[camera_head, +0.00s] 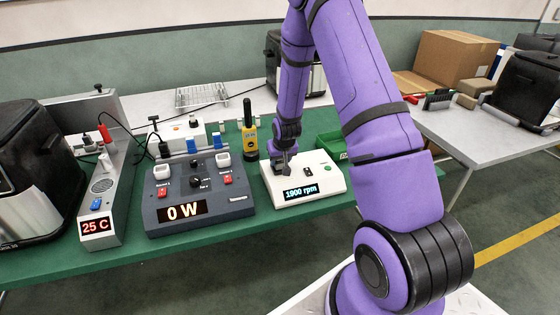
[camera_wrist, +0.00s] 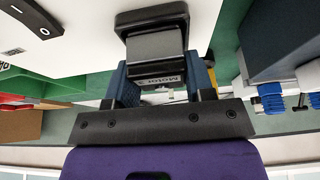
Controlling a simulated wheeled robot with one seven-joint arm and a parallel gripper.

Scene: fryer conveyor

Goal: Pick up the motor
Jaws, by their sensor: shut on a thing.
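In the head view my gripper (camera_head: 284,160) points down at the left part of a white unit (camera_head: 325,184) whose display reads 1900 rpm. The motor is small and largely hidden there. I cannot tell whether it touches the unit.
A dark grey console (camera_head: 200,222) showing 0 W stands to the left, with a yellow handheld device (camera_head: 250,140) behind. A grey heater-like unit (camera_head: 103,200) reads 25 C. A green bin (camera_head: 331,145) sits behind the white unit.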

